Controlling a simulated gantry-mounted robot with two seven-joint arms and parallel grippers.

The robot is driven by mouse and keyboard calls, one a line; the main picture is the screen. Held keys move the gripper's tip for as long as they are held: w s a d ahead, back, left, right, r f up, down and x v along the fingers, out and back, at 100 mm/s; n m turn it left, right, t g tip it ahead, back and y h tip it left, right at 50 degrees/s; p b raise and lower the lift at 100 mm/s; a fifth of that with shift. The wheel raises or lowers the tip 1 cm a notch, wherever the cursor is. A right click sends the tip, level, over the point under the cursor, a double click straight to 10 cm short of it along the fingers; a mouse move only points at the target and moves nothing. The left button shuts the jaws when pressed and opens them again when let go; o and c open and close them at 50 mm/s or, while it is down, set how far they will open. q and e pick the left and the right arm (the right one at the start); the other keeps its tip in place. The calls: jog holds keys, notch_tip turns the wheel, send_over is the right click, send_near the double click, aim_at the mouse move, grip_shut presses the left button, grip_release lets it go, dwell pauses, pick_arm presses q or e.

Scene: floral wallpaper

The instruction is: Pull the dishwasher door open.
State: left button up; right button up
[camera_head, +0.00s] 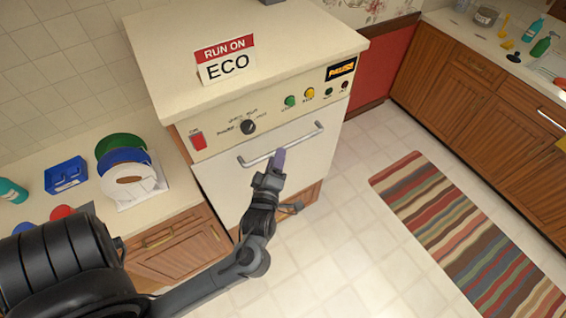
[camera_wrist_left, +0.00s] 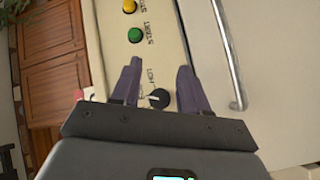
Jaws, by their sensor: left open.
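The white dishwasher (camera_head: 225,185) stands in the middle of the head view, with its door (camera_head: 325,150) shut. A metal bar handle (camera_head: 310,134) runs across the top of the door. My right gripper is not in view.
The control panel (camera_head: 270,112) with knob and buttons is above the handle. A "RUN ON ECO" sign (camera_head: 226,60) stands on top. A counter with a plate rack (camera_head: 140,188) is at left. A striped rug (camera_head: 450,220) lies at right; the tiled floor before the door is clear.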

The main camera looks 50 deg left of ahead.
pick_arm(q)
jog(key=w+f+n+g+y+b, duration=0.2)
jog(key=w+f+n+y+b, duration=0.15)
jog(key=f+b, duration=0.55)
jog(key=w+f+n+g+y+b, duration=0.15)
jog(key=f+n+b, duration=0.3)
jog(key=b, duration=0.75)
jog(key=shift+t+y, duration=0.25)
jog(key=shift+y, duration=0.15)
jog(key=x, duration=1)
jog(key=shift+a+f, duration=0.25)
jog(key=shift+a, duration=0.25)
jog(key=shift+c, duration=0.2)
grip_shut()
